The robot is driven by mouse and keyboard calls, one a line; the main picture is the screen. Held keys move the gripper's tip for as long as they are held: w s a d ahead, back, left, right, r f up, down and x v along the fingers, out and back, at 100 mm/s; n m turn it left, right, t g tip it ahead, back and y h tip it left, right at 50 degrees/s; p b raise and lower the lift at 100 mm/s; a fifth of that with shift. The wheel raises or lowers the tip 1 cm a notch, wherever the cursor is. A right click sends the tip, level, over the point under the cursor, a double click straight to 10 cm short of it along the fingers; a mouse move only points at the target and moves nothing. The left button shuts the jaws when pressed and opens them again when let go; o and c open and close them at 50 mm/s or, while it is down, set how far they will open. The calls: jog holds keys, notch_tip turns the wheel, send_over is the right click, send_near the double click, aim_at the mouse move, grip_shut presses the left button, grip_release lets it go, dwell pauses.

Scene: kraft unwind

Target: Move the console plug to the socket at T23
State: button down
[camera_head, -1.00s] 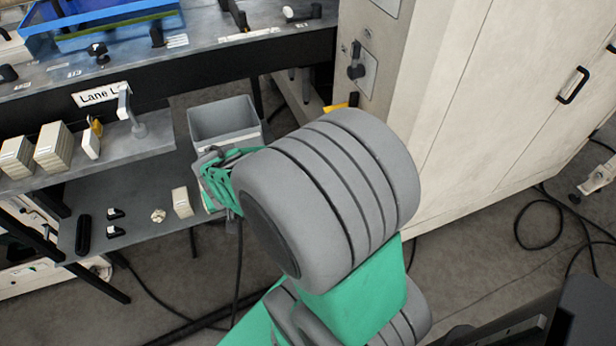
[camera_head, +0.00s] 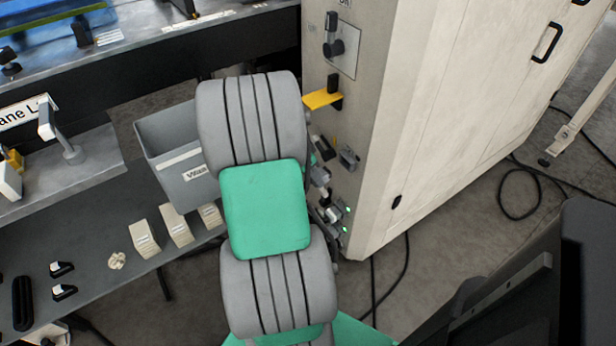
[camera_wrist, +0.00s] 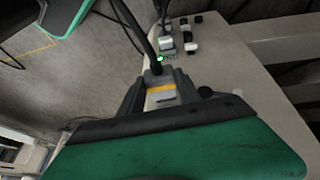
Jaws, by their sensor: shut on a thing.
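The console plug (camera_wrist: 161,89), a grey block with a yellow band and a dark cable, is between the fingers of my gripper (camera_wrist: 160,98) in the wrist view. My gripper is shut on it, at the pale cabinet panel (camera_wrist: 225,68). A green light (camera_wrist: 159,59) shows beside the plug. I cannot tell whether the plug is seated in a socket. Another grey connector (camera_wrist: 166,43) is just beyond it. In the head view my arm hides most of the gripper; connectors (camera_head: 331,212) and green lights (camera_head: 347,209) show beside it on the panel. No T23 label is readable.
The cabinet (camera_head: 440,130) fills the right, with a yellow bracket (camera_head: 322,99) and a dark socket block (camera_head: 348,157) on its side. A grey bin (camera_head: 172,160) and a shelf (camera_head: 95,235) with small boxes stand left of my arm. Cables lie on the floor.

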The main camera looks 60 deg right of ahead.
aim_at(327, 170)
jog(key=shift+s+d, duration=0.4)
jog(key=shift+d, duration=0.35)
jog(key=shift+s+d, duration=0.35)
jog(key=shift+d, duration=0.4)
jog(key=shift+s+d, duration=0.4)
jog(key=shift+d, duration=0.35)
jog(key=shift+s+d, duration=0.4)
jog(key=shift+d, duration=0.35)
dwell(0.3)
jog(key=c, duration=0.8)
grip_release()
jog(key=shift+o, duration=0.2)
